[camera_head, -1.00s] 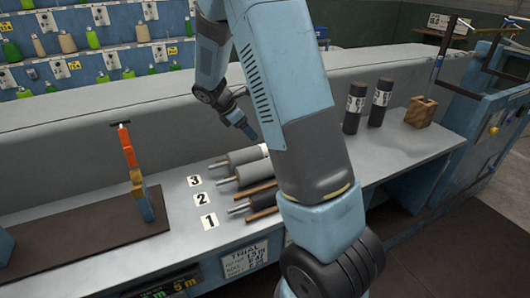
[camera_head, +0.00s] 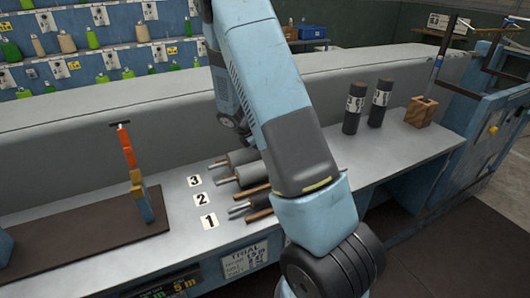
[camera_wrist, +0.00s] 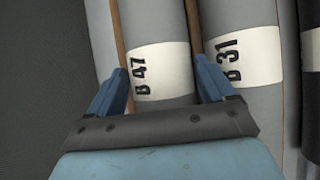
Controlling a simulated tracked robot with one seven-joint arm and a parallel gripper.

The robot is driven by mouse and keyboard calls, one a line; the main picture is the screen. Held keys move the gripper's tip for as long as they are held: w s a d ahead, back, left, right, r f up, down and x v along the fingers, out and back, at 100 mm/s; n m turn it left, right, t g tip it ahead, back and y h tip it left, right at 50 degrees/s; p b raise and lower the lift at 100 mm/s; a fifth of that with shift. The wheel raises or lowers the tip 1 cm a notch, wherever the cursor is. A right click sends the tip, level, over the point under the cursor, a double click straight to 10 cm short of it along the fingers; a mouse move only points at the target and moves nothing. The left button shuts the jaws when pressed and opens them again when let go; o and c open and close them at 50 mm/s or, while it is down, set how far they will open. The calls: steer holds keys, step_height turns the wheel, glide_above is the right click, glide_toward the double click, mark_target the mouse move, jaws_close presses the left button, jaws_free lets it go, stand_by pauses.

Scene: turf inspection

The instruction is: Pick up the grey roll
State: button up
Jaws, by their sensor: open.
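In the wrist view a grey roll (camera_wrist: 152,22) with a white band marked B 47 lies between the two blue fingers of my open gripper (camera_wrist: 159,66). A second grey roll (camera_wrist: 238,12), marked B 31, lies to its right, and the right finger is over the gap between them. Contact cannot be told. In the head view the rolls lie on the bench beside number cards: a grey roll (camera_head: 242,156) by card 3 and another (camera_head: 251,173) by card 2. My arm hides their right ends and my gripper there.
Number cards (camera_head: 201,200) lie left of the rolls. Two dark upright cylinders (camera_head: 353,107) and a wooden block (camera_head: 421,111) stand to the right. A brown mat (camera_head: 90,235) with an orange-topped stand (camera_head: 130,155) is at left. A grey raised wall (camera_head: 80,140) runs behind.

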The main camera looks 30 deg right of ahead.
steer(key=shift+d+f, duration=0.15)
steer(key=shift+f, duration=0.05)
steer(key=shift+c, duration=0.4)
jaws_close()
stand_by(0.3)
